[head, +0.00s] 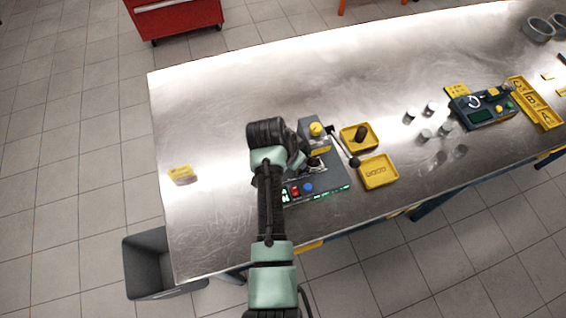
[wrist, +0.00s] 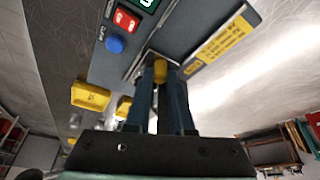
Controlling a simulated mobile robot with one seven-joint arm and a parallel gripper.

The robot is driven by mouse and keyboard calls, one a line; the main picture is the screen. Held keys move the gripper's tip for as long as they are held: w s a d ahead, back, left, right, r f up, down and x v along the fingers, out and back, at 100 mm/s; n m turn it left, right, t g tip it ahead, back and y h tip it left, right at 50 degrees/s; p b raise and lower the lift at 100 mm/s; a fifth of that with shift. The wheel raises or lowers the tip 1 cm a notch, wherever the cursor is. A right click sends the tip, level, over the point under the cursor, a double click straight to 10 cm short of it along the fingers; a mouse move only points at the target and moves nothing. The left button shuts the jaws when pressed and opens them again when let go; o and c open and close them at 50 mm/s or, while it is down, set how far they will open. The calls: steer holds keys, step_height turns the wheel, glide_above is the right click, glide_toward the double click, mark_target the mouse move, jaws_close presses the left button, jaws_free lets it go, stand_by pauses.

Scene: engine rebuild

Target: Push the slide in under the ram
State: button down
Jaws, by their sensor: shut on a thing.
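The press (head: 336,177) is a dark grey unit with a yellow-topped ram head (head: 317,129). A long lever with a black knob (head: 355,163) leans to its right. My gripper (wrist: 160,84) is at the press; its blue fingers are shut on a small yellow knob (wrist: 160,67), apparently the slide's handle, at a metal-edged opening in the press body. My arm covers the left of the press in the head view. How far the slide sits under the ram is hidden.
A red switch (head: 295,191) and blue button (head: 308,187) are on the press front. Yellow trays (head: 378,181) stand to its right, one with a dark part (head: 361,132). Metal cylinders (head: 410,116) and a dark device (head: 484,108) stand farther right. The table's left is mostly clear.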

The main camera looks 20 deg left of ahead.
steer(key=shift+w+d+r, duration=0.1)
steer(key=shift+d, duration=0.05)
steer(key=c, duration=0.8)
jaws_free()
steer(key=shift+d, duration=0.1)
steer(key=b+v, duration=0.1)
steer(key=v, duration=1.2)
